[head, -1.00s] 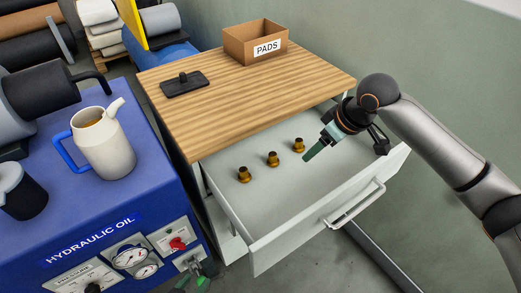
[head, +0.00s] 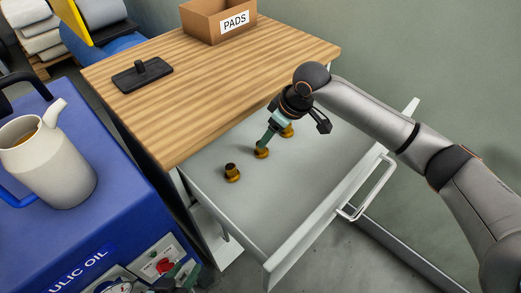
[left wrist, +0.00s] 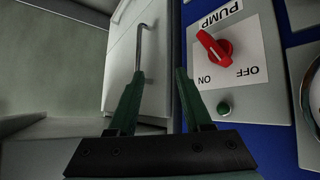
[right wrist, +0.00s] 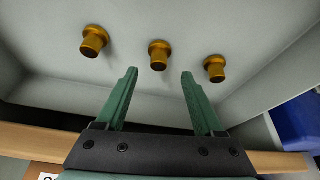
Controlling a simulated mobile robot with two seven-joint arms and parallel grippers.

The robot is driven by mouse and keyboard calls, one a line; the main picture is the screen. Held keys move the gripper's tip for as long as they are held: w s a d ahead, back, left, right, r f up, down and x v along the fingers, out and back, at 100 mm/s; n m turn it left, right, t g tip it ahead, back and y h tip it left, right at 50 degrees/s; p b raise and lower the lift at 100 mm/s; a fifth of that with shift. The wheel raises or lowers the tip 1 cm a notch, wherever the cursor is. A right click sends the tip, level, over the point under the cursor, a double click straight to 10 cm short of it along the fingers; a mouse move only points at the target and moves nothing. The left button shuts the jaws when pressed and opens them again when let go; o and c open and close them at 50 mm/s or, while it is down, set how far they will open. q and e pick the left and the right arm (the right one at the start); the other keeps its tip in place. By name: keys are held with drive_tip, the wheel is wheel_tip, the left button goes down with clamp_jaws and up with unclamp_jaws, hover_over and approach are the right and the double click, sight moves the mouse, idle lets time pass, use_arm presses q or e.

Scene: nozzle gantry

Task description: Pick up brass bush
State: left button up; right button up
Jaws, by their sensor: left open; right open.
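Three brass bushes stand upright in a row in the open grey drawer (head: 275,215): a near-left bush (head: 232,173), a middle bush (head: 261,153) and a far bush (head: 287,131). My right gripper (head: 264,141) points down at the middle bush and partly covers it. In the right wrist view its open fingers (right wrist: 160,74) are empty; the middle bush (right wrist: 158,56) appears just beyond and between the tips, with the other bushes (right wrist: 94,41) and (right wrist: 215,68) on either side. My left gripper (left wrist: 160,74) is open and empty, facing the pump panel (left wrist: 240,70).
A wooden-topped cabinet (head: 200,80) holds the drawer, a PADS box (head: 218,20) and a black plate (head: 142,76). A blue hydraulic oil unit (head: 110,215) with a cream jug (head: 50,165) stands left. The drawer front has a handle (head: 368,190).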

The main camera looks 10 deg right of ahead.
sight(261, 154)
drive_tip(key=b+x, duration=0.1)
drive_tip(key=x, duration=0.5)
drive_tip(key=shift+w+f, duration=0.15)
drive_tip(key=shift+f, duration=0.2)
clamp_jaws()
idle(0.5)
